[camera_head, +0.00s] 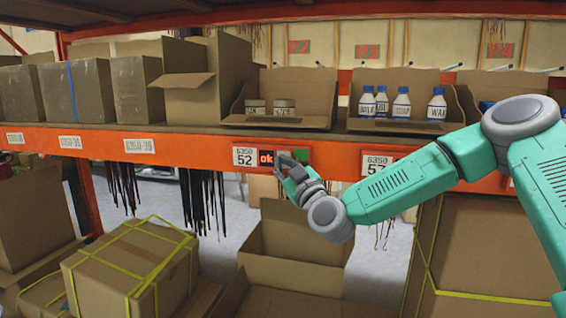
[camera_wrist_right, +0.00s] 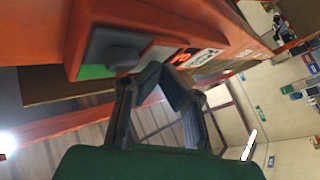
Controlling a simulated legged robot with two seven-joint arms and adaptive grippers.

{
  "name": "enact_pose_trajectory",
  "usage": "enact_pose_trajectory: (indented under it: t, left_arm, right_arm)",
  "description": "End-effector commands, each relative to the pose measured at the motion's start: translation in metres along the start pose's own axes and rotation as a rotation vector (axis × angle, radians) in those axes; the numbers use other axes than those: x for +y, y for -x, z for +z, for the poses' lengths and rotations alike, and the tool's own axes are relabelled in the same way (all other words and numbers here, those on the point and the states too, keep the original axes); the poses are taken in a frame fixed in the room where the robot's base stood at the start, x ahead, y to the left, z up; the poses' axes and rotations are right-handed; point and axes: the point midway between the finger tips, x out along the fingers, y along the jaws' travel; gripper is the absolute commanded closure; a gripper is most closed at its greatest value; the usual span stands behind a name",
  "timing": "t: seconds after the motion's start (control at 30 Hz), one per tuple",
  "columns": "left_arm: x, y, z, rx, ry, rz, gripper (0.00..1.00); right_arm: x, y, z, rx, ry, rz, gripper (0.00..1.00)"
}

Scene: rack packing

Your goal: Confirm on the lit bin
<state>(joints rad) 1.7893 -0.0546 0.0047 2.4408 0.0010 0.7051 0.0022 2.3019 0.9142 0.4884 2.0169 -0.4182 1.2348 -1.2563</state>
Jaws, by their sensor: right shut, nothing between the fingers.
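The lit module (camera_head: 267,158) on the orange shelf beam shows "ok" on a small display beside the label "6350 52" (camera_head: 243,156). A green part (camera_head: 302,154) shows at its right end. The bin (camera_head: 306,92) above it holds two small jars. My right gripper (camera_head: 282,162) is shut and empty, with its tips at the module's front. In the right wrist view, my right gripper (camera_wrist_right: 165,80) is close to the module's grey button part (camera_wrist_right: 115,48) and green part (camera_wrist_right: 95,72); whether it touches cannot be told. My left gripper is not in view.
A second bin (camera_head: 393,124) with several white bottles stands to the right, above label "6350 57" (camera_head: 376,166). Closed cartons (camera_head: 70,90) fill the shelf's left. Strapped boxes (camera_head: 135,270) and an open box (camera_head: 300,235) stand below. Dark straps (camera_head: 205,180) hang under the beam.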

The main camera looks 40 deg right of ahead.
Motion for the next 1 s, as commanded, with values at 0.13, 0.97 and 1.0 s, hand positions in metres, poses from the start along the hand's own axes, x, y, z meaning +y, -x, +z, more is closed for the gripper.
enact_pose_trajectory:
  t: [0.13, 0.97, 1.0]
  left_arm:
    - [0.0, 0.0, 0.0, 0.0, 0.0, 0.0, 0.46]
    - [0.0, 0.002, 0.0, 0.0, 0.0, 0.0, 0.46]
    - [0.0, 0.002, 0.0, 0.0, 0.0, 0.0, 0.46]
  right_arm:
    - [0.001, 0.0, 0.0, 0.0, 0.0, 0.001, 1.0]
    - [-0.009, 0.011, -0.009, 0.0, 0.0, 0.0, 1.0]
    - [-0.009, 0.011, -0.009, 0.0, 0.0, 0.0, 1.0]
